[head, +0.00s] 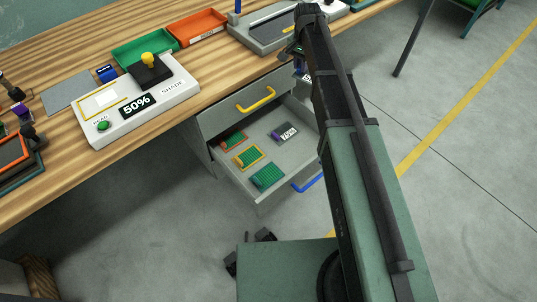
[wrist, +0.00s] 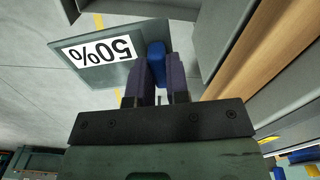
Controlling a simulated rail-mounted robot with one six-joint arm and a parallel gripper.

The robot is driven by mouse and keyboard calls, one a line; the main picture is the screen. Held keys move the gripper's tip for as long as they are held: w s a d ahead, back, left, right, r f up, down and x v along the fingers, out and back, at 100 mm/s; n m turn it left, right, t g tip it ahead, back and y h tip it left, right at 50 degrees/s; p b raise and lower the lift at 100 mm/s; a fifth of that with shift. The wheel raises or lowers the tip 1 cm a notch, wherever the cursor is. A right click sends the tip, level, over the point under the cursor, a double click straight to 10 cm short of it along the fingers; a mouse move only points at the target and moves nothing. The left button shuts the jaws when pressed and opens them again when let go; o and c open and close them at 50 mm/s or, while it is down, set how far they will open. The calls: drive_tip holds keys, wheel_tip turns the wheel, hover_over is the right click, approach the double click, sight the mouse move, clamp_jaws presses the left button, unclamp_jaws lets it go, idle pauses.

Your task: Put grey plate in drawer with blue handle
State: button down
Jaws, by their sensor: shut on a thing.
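A grey plate (wrist: 112,55) with a white "50%" label and a blue grip block (wrist: 156,62) shows in the wrist view. My gripper (wrist: 160,85) is shut on the blue block, and the plate hangs off to the left of the fingers. In the head view my arm hides most of the gripper and plate, near the desk's front edge. The lower drawer (head: 230,178) with the blue handle (head: 307,184) stands pulled out below them. Its right side is partly hidden by my arm.
The drawer holds a grey piece with a purple block (head: 284,132) and several green pieces (head: 268,177). The upper drawer with the yellow handle (head: 256,101) is shut above it. On the desk stand a "50%" panel (head: 137,104), a green tray (head: 143,49) and an orange tray (head: 197,28).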

sight(294, 142)
drive_tip(key=s+f+m+b, duration=0.3)
drive_tip(key=s+f+b, duration=0.5)
drive_tip(key=f, duration=0.3)
drive_tip(key=f+b, duration=1.3)
drive_tip(key=a+f+b, duration=0.1)
drive_tip(key=f+b, duration=0.6)
drive_tip(key=shift+w+f, duration=0.15)
drive_tip(key=shift+f, duration=0.05)
drive_tip(key=c, duration=1.1)
unclamp_jaws()
drive_tip(key=shift+r, duration=0.1)
drive_tip(key=shift+r, duration=0.1)
wheel_tip(294, 142, up, 12)
drive_tip(key=p, duration=1.2)
drive_tip(key=shift+p, duration=0.3)
drive_tip(key=shift+r, duration=0.1)
